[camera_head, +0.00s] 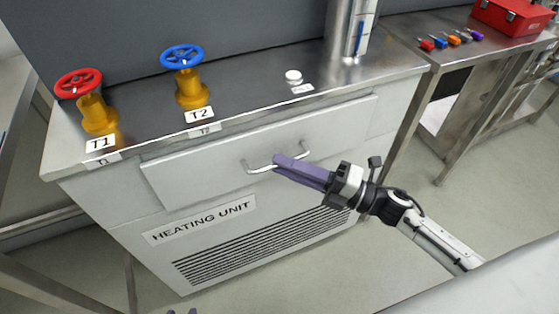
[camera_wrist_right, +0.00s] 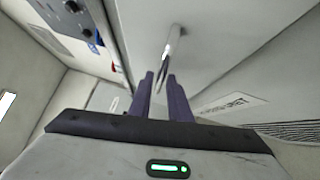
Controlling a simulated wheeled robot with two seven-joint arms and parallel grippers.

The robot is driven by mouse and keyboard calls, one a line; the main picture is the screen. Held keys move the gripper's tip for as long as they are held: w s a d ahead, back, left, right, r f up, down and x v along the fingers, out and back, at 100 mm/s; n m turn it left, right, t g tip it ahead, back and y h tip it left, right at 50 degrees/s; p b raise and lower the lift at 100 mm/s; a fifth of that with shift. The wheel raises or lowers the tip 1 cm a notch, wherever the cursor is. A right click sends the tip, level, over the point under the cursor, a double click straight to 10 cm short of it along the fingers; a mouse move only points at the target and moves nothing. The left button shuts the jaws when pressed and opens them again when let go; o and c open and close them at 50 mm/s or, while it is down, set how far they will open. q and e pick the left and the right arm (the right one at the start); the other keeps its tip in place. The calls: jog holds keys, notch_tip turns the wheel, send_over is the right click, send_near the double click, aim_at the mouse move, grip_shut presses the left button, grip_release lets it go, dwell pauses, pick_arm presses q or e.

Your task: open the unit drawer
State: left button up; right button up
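The unit drawer (camera_head: 215,167) is the wide grey front panel at the top of the heating unit, and it looks closed or nearly so. Its curved metal handle (camera_head: 262,169) is partly hidden by my right gripper (camera_head: 277,160). In the right wrist view, the handle (camera_wrist_right: 173,42) runs down between the two purple fingers of the right gripper (camera_wrist_right: 160,80).
On the unit's top stand a red valve wheel (camera_head: 79,82), a blue valve wheel (camera_head: 181,57), a white knob (camera_head: 293,76) and a metal column with a gauge (camera_head: 352,28). A side table at right holds a red toolbox (camera_head: 512,16). Floor in front of the unit is clear.

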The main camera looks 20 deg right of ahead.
jog(key=shift+x, duration=0.95)
pick_arm(q)
jog(key=shift+a, duration=0.1)
pick_arm(e)
jog(key=shift+f, duration=0.1)
pick_arm(q)
jog(key=shift+r, duration=0.1)
pick_arm(e)
grip_shut()
